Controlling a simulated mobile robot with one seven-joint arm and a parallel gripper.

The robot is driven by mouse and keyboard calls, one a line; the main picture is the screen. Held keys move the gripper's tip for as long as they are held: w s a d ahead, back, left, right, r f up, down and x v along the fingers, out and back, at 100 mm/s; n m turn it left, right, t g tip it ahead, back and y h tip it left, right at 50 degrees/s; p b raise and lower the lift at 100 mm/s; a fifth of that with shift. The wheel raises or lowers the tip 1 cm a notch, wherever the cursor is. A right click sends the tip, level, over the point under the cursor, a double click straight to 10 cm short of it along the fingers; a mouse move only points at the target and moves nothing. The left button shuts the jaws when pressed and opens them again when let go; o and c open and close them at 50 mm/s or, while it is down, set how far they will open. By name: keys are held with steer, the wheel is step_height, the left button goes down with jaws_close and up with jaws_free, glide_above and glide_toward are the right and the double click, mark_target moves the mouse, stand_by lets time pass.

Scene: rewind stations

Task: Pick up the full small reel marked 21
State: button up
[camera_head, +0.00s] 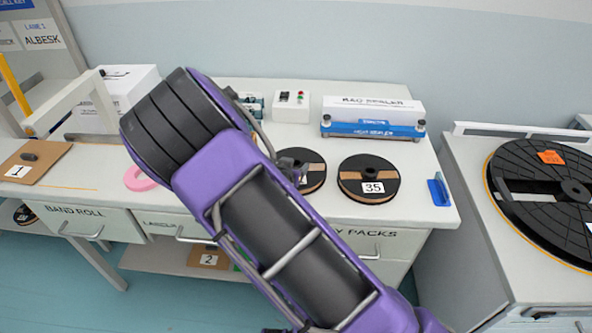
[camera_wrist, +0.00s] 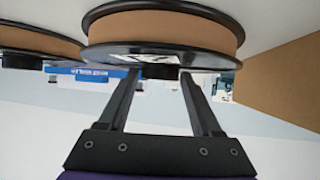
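A small black-and-brown reel (camera_head: 312,172) lies on the workbench, partly hidden behind my arm in the head view; its number is not readable. Beside it on the right lies a similar reel marked 35 (camera_head: 369,180). In the wrist view, which looks upside down, a reel with black flanges and a full brown winding (camera_wrist: 165,24) is right at my gripper (camera_wrist: 160,75). The two fingertips stand on either side of its dark hub. Whether they press on the hub is not clear.
The bag sealer (camera_head: 372,118) and a small switch box (camera_head: 291,106) stand at the back of the bench. A pink ring (camera_head: 139,179) lies left of my arm. A blue item (camera_head: 438,191) sits at the right edge. A large black reel (camera_head: 540,190) is on the right-hand station.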

jaws_close()
steer(key=shift+r, duration=0.1)
